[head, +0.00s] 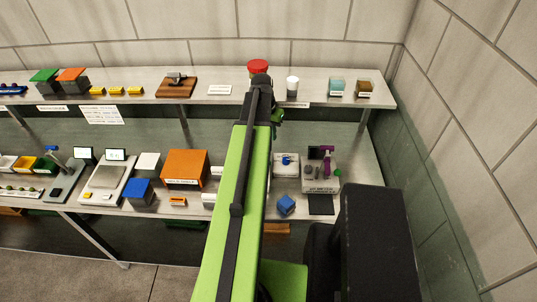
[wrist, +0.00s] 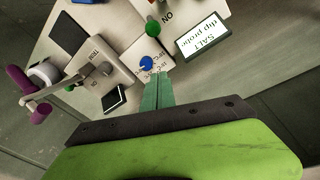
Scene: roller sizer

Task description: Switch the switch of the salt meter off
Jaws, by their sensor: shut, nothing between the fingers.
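In the wrist view, a dark-framed screen (wrist: 203,38) reads "SALT dip probe", upside down. Beside it, a pale panel (wrist: 186,10) carries the word "ON" and a green-tipped lever (wrist: 152,27) next to that word. I take this lever for the salt meter's switch; its exact tilt is hard to tell. My gripper (wrist: 157,92) has its green fingers shut and empty, with the tips apart in the picture from the lever, below a blue knob (wrist: 146,62) on a white marked plate.
A grey device with a purple part (head: 327,160) stands near the bench's right end, with a blue cube (head: 286,204) and a dark pad (head: 321,204) in front. An orange box (head: 185,168) stands left of my arm. An upper shelf (head: 230,98) with a red-topped object (head: 258,66) runs behind.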

